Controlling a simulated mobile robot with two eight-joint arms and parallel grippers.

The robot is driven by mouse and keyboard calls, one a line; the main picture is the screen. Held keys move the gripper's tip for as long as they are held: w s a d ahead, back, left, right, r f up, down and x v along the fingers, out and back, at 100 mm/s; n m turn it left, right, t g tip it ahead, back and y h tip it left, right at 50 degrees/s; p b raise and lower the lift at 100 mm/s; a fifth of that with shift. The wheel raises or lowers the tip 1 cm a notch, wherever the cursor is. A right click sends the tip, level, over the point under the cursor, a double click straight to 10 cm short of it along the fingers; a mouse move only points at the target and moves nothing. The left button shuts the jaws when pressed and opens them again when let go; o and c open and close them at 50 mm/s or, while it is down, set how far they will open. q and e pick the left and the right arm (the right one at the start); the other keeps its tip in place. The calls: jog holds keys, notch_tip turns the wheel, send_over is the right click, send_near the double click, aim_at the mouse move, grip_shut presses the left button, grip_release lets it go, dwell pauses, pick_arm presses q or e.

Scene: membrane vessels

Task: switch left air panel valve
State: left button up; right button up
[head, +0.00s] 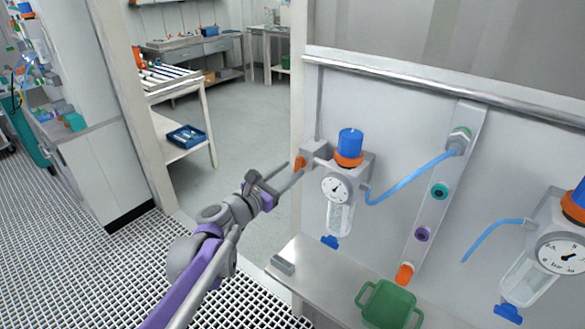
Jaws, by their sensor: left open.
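The left air panel unit has a blue knob (350,142) on an orange ring, a round gauge (336,189) and a clear bowl below it. A small orange valve handle (299,163) sits at the left end of its grey inlet block (315,150). My left gripper (296,167) is open, with its two thin fingers pointing up and right at the orange handle. The fingertips are at or just in front of the handle; I cannot tell whether they touch it. My right gripper is not in view.
A blue hose (410,181) runs from the unit to a manifold strip (448,185) with coloured ports. A second air unit (560,252) is at the right edge. Below is a metal shelf (330,268) with a green container (389,304). The doorway to the left is open.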

pick_arm(q)
jog(key=shift+x, duration=1)
jog(key=shift+c, duration=0.2)
grip_shut()
